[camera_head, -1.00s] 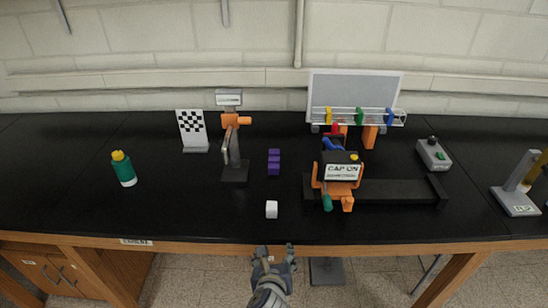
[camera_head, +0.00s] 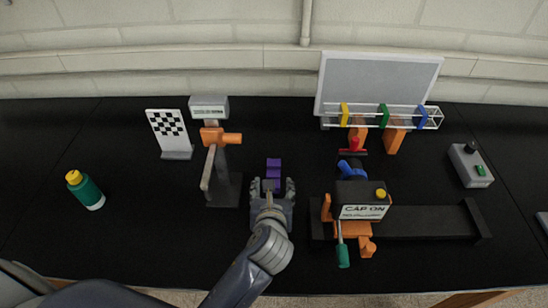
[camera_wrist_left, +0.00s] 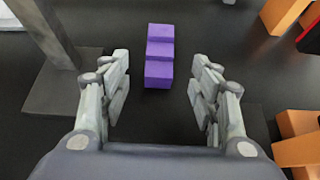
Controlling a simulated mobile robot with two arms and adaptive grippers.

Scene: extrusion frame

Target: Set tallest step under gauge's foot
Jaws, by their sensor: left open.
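The purple block with three steps (camera_head: 273,168) stands on the black bench. It also shows in the wrist view (camera_wrist_left: 159,56), ahead of and between my fingertips. I cannot tell which step is tallest. The gauge (camera_head: 216,140), a grey stand with an orange slide, stands to its left. The gauge's grey base (camera_wrist_left: 60,90) shows at the left of the wrist view, beside my finger. No contact is visible. My right gripper is out of view.
An orange clamp device with a "CAP ON" sign (camera_head: 363,212) stands right of the gripper. Behind it is a rack with coloured clips (camera_head: 383,115). A checkered card (camera_head: 168,125) and green bottle (camera_head: 88,191) are at left. A grey switch box (camera_head: 469,165) is at right.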

